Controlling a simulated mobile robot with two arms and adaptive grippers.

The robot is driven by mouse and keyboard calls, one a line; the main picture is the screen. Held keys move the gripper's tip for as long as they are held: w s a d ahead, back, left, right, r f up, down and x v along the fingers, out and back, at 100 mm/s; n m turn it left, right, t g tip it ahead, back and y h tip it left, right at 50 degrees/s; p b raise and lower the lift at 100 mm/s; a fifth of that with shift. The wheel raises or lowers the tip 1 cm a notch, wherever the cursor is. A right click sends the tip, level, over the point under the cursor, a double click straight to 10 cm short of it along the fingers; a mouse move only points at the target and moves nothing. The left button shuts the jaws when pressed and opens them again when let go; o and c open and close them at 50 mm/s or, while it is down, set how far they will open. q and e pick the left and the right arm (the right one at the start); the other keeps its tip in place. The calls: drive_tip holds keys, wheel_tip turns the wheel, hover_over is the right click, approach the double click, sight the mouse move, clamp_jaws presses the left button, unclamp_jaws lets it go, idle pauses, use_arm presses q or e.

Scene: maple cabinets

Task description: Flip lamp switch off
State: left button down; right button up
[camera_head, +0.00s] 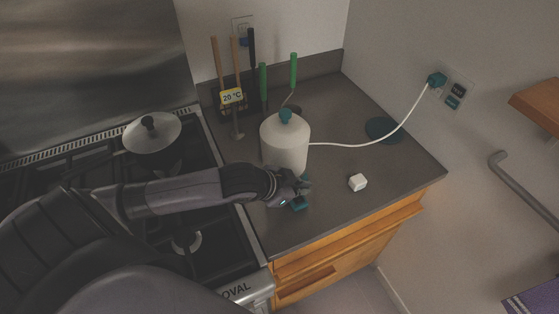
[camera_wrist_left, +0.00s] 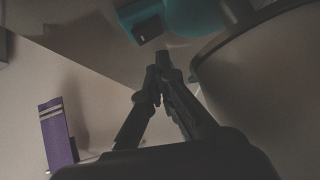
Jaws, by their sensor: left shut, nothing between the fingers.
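A white rounded body with a teal knob (camera_head: 285,140) stands on the counter; a white cord runs from it to the wall, and it appears to be the lamp. A small teal block (camera_head: 299,203) lies at its front, partly hidden by my left gripper. In the left wrist view a teal block with a dark rocker-like face (camera_wrist_left: 148,29) shows just beyond the fingertips; it looks like the switch. My left gripper (camera_head: 301,186) is shut and empty, close beside the block; its fingertips (camera_wrist_left: 158,72) show in the wrist view. Contact cannot be told. My right gripper is out of view.
The cord ends at a teal plug (camera_head: 436,79). A utensil holder (camera_head: 232,97) stands behind. A lidded pot (camera_head: 152,134) is on the stove at left.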

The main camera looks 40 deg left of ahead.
sight(299, 200)
use_arm(q)
wheel_tip(299, 200, up, 3)
drive_tip(key=shift+a+r+p, duration=0.1)
drive_tip(key=shift+r+p, duration=0.05)
drive_tip(key=shift+p, duration=1.05)
drive_tip(key=shift+s+a+r+b, duration=0.1)
drive_tip(key=shift+s+a+b, duration=0.4)
drive_tip(key=shift+s+b, duration=0.3)
drive_tip(key=s+a+r+b, duration=0.1)
drive_tip(key=s+a+r, duration=0.2)
drive_tip(key=s+r, duration=0.1)
drive_tip(key=shift+a+r, duration=0.2)
drive_tip(key=shift+r, duration=0.65)
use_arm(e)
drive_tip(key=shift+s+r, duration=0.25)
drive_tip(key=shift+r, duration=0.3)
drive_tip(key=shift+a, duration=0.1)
